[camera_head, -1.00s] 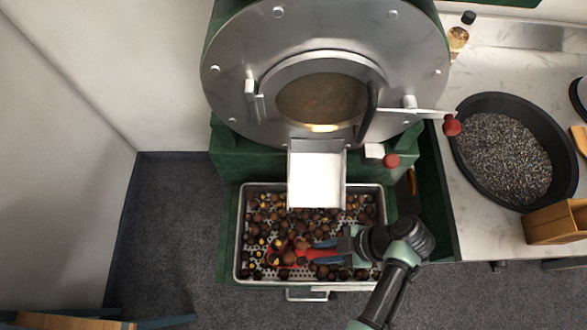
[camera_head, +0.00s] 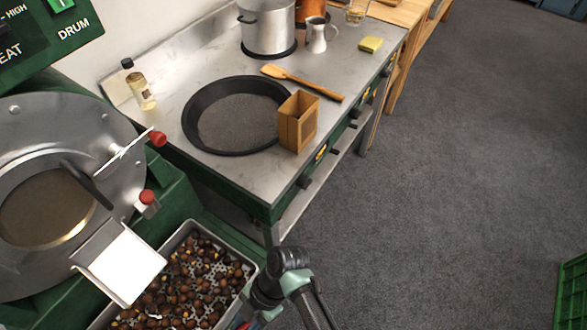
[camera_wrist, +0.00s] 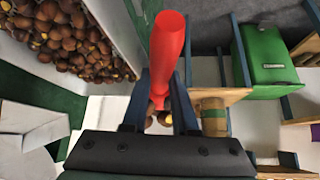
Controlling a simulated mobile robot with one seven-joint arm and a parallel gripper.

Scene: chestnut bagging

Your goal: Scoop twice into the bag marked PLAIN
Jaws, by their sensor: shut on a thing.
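My gripper (camera_wrist: 161,82) is shut on the red scoop (camera_wrist: 168,45) by its handle in the wrist view. A few chestnuts (camera_wrist: 160,119) show between the fingers; most of the scoop's bowl is hidden. In the head view my wrist is at the bottom edge, by the right corner of the chestnut tray (camera_head: 257,268), and the gripper is mostly cut off. The tray holds many loose chestnuts (camera_head: 195,280).
The steel drum roaster (camera_head: 110,150) with its white chute (camera_head: 125,263) is at the left. The counter holds the black pan (camera_head: 190,125), a wooden spatula (camera_head: 310,85), a bottle (camera_head: 143,92), a pot (camera_head: 268,28) and a jug (camera_head: 317,38). Open floor lies right.

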